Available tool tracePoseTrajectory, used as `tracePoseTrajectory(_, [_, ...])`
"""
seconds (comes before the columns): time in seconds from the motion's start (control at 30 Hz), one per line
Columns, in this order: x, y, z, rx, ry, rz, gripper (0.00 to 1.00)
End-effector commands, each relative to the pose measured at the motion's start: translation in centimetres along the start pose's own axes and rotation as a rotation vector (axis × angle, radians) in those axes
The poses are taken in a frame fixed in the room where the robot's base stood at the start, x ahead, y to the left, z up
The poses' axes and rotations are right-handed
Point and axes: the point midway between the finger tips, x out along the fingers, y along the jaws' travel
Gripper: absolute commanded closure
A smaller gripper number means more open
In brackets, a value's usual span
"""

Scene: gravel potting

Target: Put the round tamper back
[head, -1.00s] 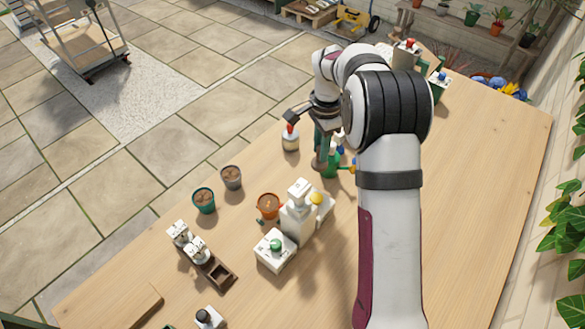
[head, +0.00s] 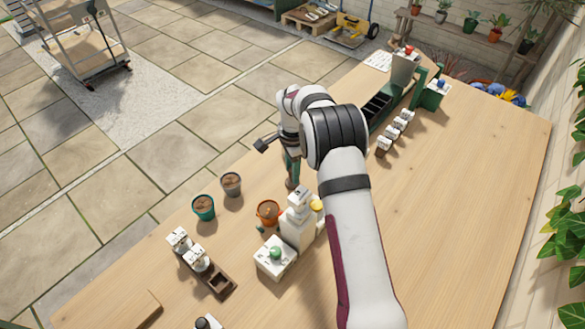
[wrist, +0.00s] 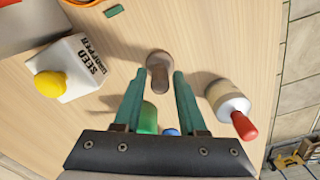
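My gripper (wrist: 158,78) has its two green fingers on either side of the round tamper (wrist: 158,66), a brown piece with a rounded end, and holds it upright over the table. In the head view the tamper's foot (head: 291,184) shows just below the fingers, behind the white hopper. The tamper's upper part is hidden by the gripper. A dark brown rack (head: 222,293) at the front left holds two white-topped pieces (head: 197,259) and has an empty square slot at its right end.
The white seed hopper (wrist: 72,68) with a yellow knob stands close on one side, a red-capped bottle (wrist: 228,102) on the other. A terracotta pot (head: 268,212), a green pot (head: 204,208) and a grey pot (head: 231,184) stand nearby. The table's right side is clear.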

Motion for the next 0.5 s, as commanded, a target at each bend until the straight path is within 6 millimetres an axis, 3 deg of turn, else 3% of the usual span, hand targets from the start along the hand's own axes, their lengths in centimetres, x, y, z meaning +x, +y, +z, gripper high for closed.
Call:
tracePoseTrajectory(0.07, [0.0, 0.0, 0.0, 0.0, 0.0, 0.0, 0.44])
tracePoseTrajectory(0.37, [-0.3, 0.0, 0.0, 0.0, 0.0, -0.001, 0.44])
tracePoseTrajectory(0.5, [-3.1, -0.1, 0.0, 0.0, 0.002, -0.004, 0.44])
